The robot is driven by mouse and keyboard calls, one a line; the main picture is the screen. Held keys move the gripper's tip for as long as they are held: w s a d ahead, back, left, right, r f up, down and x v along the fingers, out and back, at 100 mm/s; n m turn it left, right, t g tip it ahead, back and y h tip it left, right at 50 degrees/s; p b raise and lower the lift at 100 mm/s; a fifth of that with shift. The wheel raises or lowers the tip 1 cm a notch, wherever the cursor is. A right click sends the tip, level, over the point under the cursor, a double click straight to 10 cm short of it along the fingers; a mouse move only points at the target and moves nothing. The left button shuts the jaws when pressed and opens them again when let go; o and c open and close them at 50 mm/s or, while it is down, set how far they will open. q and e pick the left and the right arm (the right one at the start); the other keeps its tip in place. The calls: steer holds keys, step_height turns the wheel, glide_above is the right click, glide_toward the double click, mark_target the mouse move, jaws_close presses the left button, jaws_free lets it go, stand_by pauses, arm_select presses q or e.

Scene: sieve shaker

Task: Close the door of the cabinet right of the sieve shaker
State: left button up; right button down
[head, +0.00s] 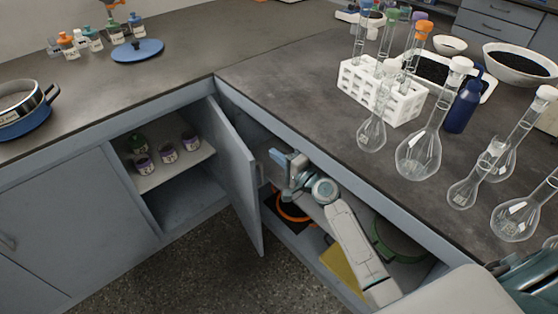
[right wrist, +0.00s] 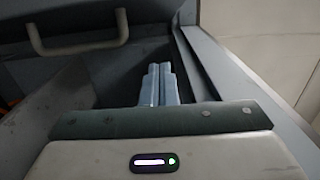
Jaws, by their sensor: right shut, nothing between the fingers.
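A grey cabinet door (head: 236,165) stands open at the inner corner, swung out from a cabinet with a shelf (head: 175,167). Its bar handle (head: 262,172) is on the side facing my right arm; a bar handle also shows in the right wrist view (right wrist: 80,48). My right gripper (head: 278,158) is shut and empty, close to that side of the door. In the right wrist view its fingers (right wrist: 158,85) are together, and contact with the door cannot be told. My left gripper is not in view. I cannot make out a sieve shaker.
My right arm reaches over an open compartment holding a dark item with an orange ring (head: 293,212). Glass flasks (head: 420,155) and a white rack (head: 382,95) crowd the right counter. The floor (head: 215,265) before the door looks clear.

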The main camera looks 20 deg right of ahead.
steer(key=w+a+p, duration=0.1)
steer(key=w+a, duration=0.3)
steer(key=a, duration=0.2)
steer(key=shift+w, duration=0.35)
